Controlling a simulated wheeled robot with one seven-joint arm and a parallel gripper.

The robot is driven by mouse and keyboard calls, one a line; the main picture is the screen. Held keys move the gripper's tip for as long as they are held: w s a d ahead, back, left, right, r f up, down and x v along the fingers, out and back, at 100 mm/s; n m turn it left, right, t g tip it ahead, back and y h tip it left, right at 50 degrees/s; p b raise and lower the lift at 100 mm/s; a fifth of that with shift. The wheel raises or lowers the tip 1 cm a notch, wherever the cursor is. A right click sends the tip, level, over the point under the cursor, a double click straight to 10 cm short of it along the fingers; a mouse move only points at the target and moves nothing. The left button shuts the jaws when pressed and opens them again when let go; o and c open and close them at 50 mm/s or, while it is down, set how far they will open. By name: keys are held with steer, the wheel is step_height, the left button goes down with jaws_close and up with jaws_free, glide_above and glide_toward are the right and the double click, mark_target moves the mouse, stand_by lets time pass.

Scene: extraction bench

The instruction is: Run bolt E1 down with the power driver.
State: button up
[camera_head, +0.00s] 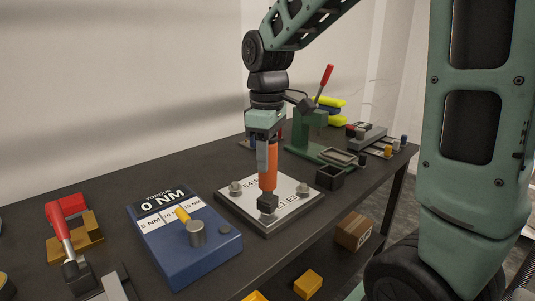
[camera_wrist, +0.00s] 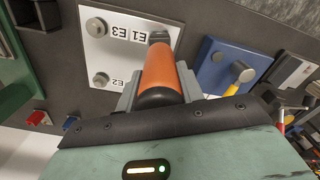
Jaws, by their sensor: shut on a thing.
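My gripper (camera_head: 265,150) is shut on the orange power driver (camera_head: 269,170) and holds it about upright, nose down. The driver also shows between my fingers in the wrist view (camera_wrist: 163,72). Its dark nose (camera_head: 267,203) is over the near part of the silver plate (camera_head: 262,220), beside the E1 label (camera_wrist: 143,36). Bolt E1 is hidden by the nose, and I cannot tell whether they touch. Other bolt heads stand on the plate at left (camera_head: 236,188) and right (camera_head: 302,188); two show in the wrist view (camera_wrist: 96,27).
A blue torque tester (camera_head: 190,255) reading 0 NM stands just left of the plate, with a metal post on it. A red-handled clamp (camera_head: 62,225) is farther left. A green press (camera_head: 305,135) and a small dark box (camera_head: 330,178) stand right of the plate.

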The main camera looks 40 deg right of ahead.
steer(key=shift+f, duration=0.5)
stand_by(1.5)
steer(key=shift+r+p, duration=0.15)
steer(key=shift+p, duration=0.2)
